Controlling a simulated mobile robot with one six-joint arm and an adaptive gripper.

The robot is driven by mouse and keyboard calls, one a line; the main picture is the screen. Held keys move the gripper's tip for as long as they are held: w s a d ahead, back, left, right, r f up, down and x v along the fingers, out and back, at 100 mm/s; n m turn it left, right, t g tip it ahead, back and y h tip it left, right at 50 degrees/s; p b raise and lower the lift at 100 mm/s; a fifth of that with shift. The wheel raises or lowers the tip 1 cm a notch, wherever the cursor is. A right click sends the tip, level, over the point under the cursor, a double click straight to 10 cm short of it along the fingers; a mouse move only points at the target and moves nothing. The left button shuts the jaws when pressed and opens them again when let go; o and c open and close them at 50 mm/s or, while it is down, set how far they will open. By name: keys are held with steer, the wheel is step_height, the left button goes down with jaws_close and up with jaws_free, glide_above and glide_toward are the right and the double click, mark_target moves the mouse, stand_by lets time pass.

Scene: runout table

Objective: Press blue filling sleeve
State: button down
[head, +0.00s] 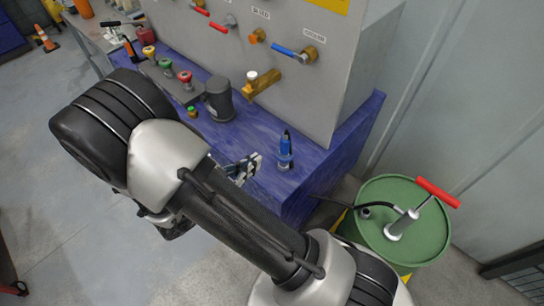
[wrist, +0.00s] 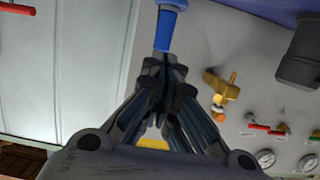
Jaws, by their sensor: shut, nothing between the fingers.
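The blue filling sleeve (head: 285,150) stands upright on the blue table near its right front corner, with a dark tip on top in the head view. It also shows at the top edge of the wrist view (wrist: 165,30), tapering toward my fingertips. My gripper (head: 254,162) is shut and empty, to the left of the sleeve in the head view, with a visible gap between them. In the wrist view my closed fingertips (wrist: 165,66) overlap the sleeve's narrow end. I cannot tell their distance in depth. Most of the gripper is hidden behind my arm in the head view.
A grey panel with valves, including a blue-handled valve (head: 295,53) and a brass tap (head: 262,83), rises behind the table (head: 240,130). A dark grey cup (head: 219,100) stands left of the sleeve. A green drum (head: 405,235) with a red-handled pump stands to the right.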

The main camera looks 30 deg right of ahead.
steer(key=b, duration=0.2)
glide_above(283, 153)
steer(key=s+a, duration=0.1)
steer(key=a, duration=0.2)
step_height(283, 153, down, 3)
steer(key=shift+s+a+r, duration=0.1)
steer(key=shift+r, duration=0.1)
step_height(283, 153, down, 3)
steer(key=shift+r+b, duration=0.15)
steer(key=shift+b, duration=0.4)
steer(key=shift+f, duration=0.6)
steer(key=shift+a+f, duration=0.1)
